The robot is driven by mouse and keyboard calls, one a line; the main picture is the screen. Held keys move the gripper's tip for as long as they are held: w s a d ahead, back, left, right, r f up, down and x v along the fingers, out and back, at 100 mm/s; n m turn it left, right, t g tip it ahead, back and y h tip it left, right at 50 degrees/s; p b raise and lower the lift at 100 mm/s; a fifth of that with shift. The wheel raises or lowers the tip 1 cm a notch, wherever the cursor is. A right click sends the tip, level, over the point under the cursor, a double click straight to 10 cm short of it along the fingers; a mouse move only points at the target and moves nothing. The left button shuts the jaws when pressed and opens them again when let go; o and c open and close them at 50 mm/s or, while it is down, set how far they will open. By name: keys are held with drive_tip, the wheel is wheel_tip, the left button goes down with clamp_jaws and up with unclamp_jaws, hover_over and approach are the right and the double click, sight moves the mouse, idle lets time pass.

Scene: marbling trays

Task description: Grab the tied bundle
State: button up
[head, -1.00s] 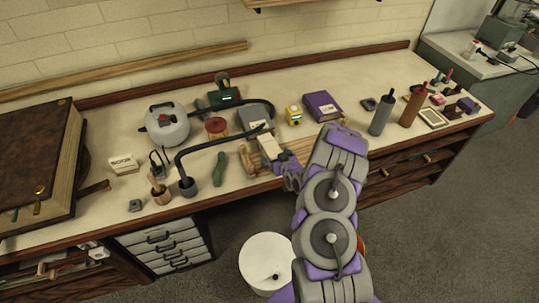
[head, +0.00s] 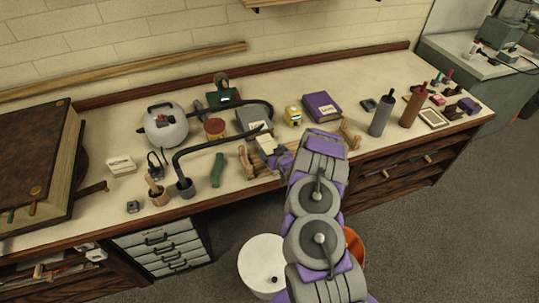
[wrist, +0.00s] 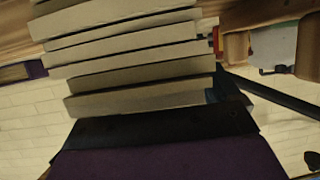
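No bundle with a clear tie shows. A small cream block (head: 267,144), perhaps the bundle, sits at the bench's front middle, by a wooden rack (head: 247,160). My gripper (head: 278,160) is right beside the block in the head view; its fingers are too small and hidden by my arm to tell whether they touch it. In the wrist view a stack of pale slabs (wrist: 140,60) fills the upper middle, above a dark teal slab (wrist: 155,133) and a dark purple surface (wrist: 170,160). No string and no fingertips can be made out there.
Behind stand a curved black pipe (head: 225,143), a purple book (head: 322,107) and a yellow item (head: 293,114). Grey (head: 381,116) and brown (head: 412,106) bottles stand right. A white bin (head: 266,262) stands on the floor.

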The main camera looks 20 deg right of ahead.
drive_tip(key=shift+d, duration=0.45)
drive_tip(key=c, duration=0.5)
drive_tip(key=shift+a, duration=0.5)
drive_tip(key=c, duration=0.4)
drive_tip(key=shift+c, duration=1)
